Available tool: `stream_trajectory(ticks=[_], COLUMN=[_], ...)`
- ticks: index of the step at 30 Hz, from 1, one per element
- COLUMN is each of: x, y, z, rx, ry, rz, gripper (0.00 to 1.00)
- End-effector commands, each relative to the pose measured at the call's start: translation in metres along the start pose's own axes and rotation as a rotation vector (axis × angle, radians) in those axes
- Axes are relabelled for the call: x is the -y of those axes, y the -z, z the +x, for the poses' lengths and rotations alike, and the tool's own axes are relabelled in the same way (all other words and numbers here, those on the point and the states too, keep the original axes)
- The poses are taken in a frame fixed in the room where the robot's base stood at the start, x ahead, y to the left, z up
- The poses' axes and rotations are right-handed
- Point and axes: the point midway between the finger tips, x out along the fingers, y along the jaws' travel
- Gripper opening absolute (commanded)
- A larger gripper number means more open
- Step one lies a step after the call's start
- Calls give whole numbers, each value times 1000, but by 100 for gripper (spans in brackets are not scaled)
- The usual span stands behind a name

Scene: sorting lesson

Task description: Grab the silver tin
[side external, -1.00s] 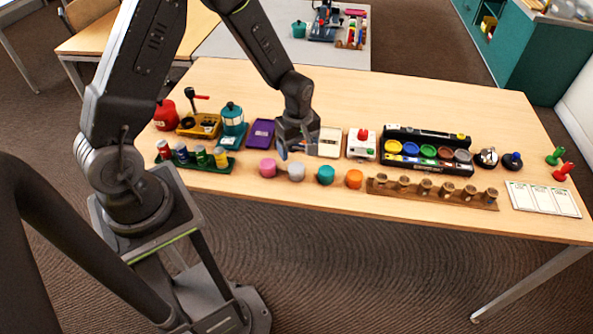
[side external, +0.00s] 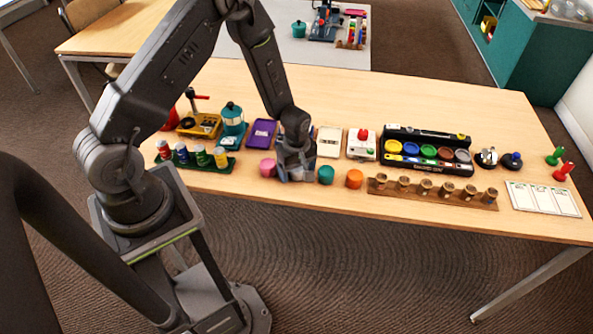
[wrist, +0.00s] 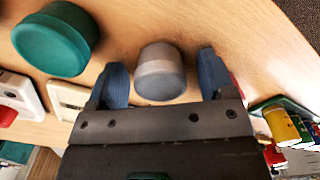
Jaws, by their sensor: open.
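The silver tin (wrist: 160,71) is a short grey cylinder standing on the table, seen in the wrist view between my two blue-grey fingers. My gripper (wrist: 160,84) is open, with one finger on each side of the tin. The wrist view shows small gaps beside it.
A pink tin (side external: 268,167) stands just left of my gripper and a teal tin (side external: 326,174) just right. An orange tin (side external: 354,179) is further right.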

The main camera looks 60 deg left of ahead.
Motion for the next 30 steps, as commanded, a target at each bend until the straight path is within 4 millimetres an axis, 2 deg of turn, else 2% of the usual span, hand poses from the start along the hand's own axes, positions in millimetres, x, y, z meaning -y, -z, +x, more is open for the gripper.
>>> stream_trajectory(ticks=[2,17,25,30], x=[0,0,0,0], y=[0,0,0,0], z=[0,0,-1,-11], rx=[0,0,0,0], ry=[0,0,0,-2], rz=[0,0,0,0], gripper=[73,25,23,23])
